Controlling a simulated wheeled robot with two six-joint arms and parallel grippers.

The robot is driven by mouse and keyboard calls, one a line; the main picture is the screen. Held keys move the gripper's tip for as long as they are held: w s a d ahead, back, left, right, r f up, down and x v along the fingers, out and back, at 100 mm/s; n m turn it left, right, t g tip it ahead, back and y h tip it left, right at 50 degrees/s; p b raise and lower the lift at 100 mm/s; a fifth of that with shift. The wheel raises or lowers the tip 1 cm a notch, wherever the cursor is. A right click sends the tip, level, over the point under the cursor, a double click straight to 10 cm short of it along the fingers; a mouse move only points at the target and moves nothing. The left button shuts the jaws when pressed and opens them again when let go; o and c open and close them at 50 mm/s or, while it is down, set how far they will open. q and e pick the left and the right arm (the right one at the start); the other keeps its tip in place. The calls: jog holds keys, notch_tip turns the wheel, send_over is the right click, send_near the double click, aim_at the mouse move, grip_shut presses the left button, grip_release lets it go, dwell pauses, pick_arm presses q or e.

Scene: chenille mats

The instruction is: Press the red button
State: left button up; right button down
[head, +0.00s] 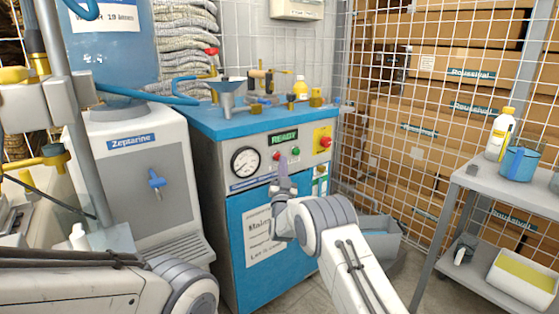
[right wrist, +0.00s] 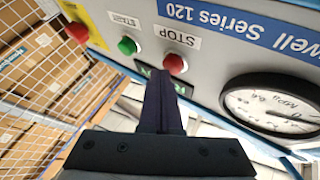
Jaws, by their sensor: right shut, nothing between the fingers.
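The red button (right wrist: 175,64), labelled STOP, sits on the grey control panel and appears upside down in the right wrist view. In the head view the red button (head: 277,155) is left of the green button (head: 295,151). My right gripper (head: 283,170) is shut and empty, its fingertips pointing at the panel just below the red button. In the right wrist view the shut fingertips (right wrist: 160,72) are beside the red button; I cannot tell whether they touch it. My left gripper is out of view; only part of my left arm shows at the lower left.
A yellow box with another red knob (head: 324,141) is at the panel's right. A round gauge (head: 245,161) is at its left. A funnel (head: 227,90) stands on the blue top. A grey cart (head: 510,190) is at the right, before a wire cage.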

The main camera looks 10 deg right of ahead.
dwell(0.4)
jog(key=shift+s+d, duration=0.4)
jog(key=shift+s, duration=0.35)
jog(key=s, duration=0.1)
jog(key=s+d+p, duration=0.1)
jog(key=s, duration=0.1)
jog(key=s+d, duration=0.1)
jog(key=shift+s+d, duration=0.15)
jog(key=shift+d, duration=0.1)
dwell(0.5)
